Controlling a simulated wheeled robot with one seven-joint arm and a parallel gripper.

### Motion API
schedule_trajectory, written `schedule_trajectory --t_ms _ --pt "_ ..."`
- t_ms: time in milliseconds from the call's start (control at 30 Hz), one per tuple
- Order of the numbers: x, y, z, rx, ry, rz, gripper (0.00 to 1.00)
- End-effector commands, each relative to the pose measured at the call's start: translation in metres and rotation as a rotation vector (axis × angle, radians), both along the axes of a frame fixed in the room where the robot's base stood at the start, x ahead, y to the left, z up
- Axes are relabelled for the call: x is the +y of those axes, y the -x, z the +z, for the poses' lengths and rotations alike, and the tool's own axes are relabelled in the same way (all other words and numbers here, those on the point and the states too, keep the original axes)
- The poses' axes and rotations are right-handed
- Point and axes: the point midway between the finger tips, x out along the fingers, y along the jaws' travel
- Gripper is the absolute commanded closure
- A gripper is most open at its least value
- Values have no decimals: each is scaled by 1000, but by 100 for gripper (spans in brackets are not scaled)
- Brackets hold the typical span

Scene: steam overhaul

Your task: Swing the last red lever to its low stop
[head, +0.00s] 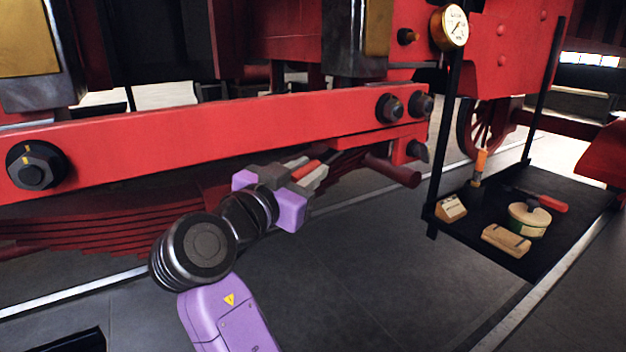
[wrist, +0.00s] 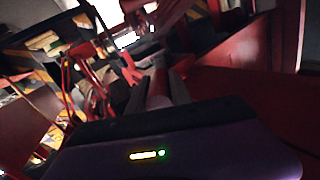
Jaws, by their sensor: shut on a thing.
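My gripper (head: 312,172) is in the middle of the head view, just below the long red beam and in front of the dark red leaf spring. Its grey fingers are shut on a short red piece, the red lever (head: 305,171), of which only a small part shows between them. The lever's pivot and its low stop are hidden, so I cannot tell its angle. In the wrist view the dark fingers (wrist: 160,88) reach away from the camera, with dim red parts around them.
The red beam (head: 230,137) with large dark bolts runs just above my gripper. A dark red rod end (head: 392,170) is to its right. A black tray (head: 520,260) holds a tin, a wooden block and tools. A gauge (head: 449,27) is above. The grey floor in front is clear.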

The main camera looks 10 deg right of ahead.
Motion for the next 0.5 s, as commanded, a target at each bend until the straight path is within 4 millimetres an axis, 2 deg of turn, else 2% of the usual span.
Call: schedule_trajectory --t_ms 367,400,500 --pt "3 -2 0 2 1 1 100" --pt "3 -2 0 2 1 2 71" --pt "3 -2 0 1 1 1 54"
